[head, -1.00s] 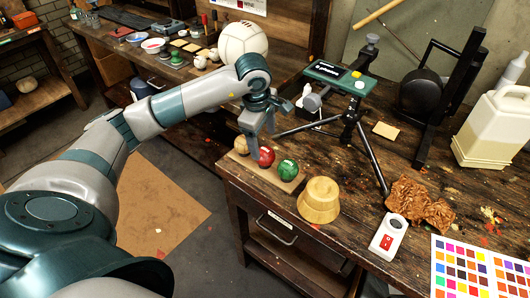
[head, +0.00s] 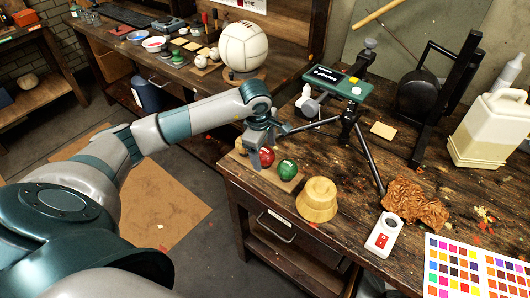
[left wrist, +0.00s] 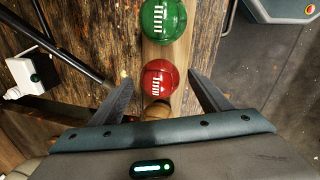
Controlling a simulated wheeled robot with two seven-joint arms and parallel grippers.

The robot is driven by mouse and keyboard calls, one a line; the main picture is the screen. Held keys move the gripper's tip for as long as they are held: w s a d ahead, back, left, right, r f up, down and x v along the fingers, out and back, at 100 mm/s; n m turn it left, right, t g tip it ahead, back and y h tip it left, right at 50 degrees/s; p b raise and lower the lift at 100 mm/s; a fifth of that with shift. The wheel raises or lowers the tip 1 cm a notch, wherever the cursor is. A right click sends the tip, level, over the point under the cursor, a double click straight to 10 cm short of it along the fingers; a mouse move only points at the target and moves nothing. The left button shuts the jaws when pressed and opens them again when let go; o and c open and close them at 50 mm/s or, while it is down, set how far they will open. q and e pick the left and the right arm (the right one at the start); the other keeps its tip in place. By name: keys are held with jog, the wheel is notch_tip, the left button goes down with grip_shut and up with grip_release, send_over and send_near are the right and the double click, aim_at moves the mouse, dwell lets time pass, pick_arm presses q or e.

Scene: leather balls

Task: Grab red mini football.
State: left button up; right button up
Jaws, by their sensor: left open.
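The red mini football (head: 267,156) sits on a narrow wooden board (head: 292,185) at the left edge of the workbench, between a green ball (head: 287,170) and a tan ball (head: 241,147). My left gripper (head: 256,150) is just above and beside it in the head view and partly hides the tan ball. In the left wrist view the red ball (left wrist: 160,78) lies between the two spread fingers, with visible gaps on both sides. The tan ball (left wrist: 156,111) is nearer the palm, partly hidden; the green ball (left wrist: 163,18) is farther out. The left gripper is empty.
A black tripod (head: 350,130) with a green-topped device stands close to the right of the gripper. A white volleyball (head: 244,46) sits on the back bench. Floor shows left of the workbench.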

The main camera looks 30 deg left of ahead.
aim_at(265, 150)
pick_arm(q)
jog(key=shift+w+f, duration=0.1)
jog(key=shift+f, duration=0.4)
jog(key=c, duration=1.2)
jog(key=shift+r, duration=0.2)
jog(key=shift+r+b, duration=0.4)
jog(key=shift+r, duration=0.2)
notch_tip(265, 150, up, 7)
jog(key=b, duration=0.2)
jog(key=shift+r+b, duration=0.15)
jog(key=shift+b, duration=0.25)
jog(key=shift+r, duration=0.65)
